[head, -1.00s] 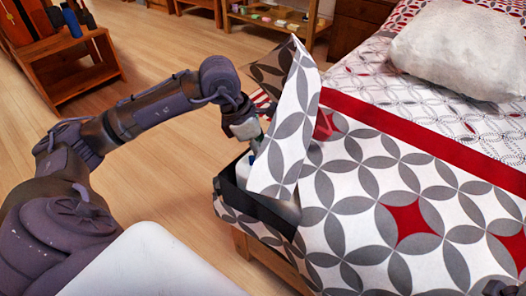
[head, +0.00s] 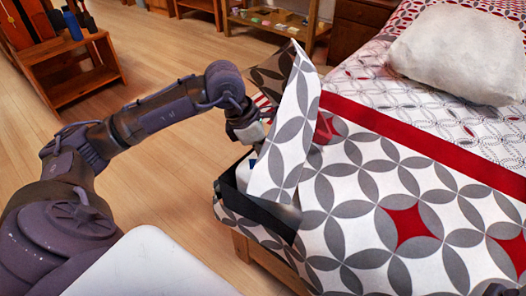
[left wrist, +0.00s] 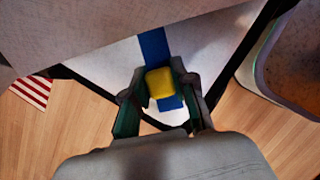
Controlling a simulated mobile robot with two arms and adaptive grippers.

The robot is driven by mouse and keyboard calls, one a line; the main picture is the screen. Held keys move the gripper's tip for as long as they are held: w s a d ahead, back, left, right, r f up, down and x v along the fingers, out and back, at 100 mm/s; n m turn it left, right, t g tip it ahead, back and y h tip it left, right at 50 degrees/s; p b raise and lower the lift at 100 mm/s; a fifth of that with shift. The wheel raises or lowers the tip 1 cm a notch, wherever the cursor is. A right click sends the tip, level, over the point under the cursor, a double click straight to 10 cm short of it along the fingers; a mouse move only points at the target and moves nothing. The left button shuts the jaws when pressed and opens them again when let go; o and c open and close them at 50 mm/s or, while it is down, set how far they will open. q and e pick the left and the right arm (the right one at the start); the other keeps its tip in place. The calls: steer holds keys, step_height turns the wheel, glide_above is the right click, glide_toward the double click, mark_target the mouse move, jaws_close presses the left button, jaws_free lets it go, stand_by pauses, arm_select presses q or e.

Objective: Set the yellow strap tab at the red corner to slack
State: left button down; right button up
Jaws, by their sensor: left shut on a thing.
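The yellow strap tab (left wrist: 160,82) sits on a blue strap (left wrist: 153,47) in the left wrist view. My left gripper (left wrist: 160,92) is shut on the tab, with a finger on each side of it. In the head view my left gripper (head: 250,133) is at the bed's near corner, beside the lifted flap of patterned cover (head: 287,125). The flap and the gripper hide the tab there. I cannot tell from these views how far the tab is set.
The bed's patterned cover (head: 350,215) has a red band (head: 420,150), and a white pillow (head: 460,50) lies on it. A black edge (head: 262,210) shows under the flap. A wooden shelf (head: 75,75) stands at the left. The wood floor between is clear.

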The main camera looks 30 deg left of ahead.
arm_select(q)
steer(key=shift+w+d+r, duration=0.1)
steer(key=shift+w+d, duration=0.6)
steer(key=shift+d, duration=0.05)
steer(key=c, duration=0.9)
jaws_free()
steer(key=v, duration=1.2)
steer(key=shift+s, duration=0.1)
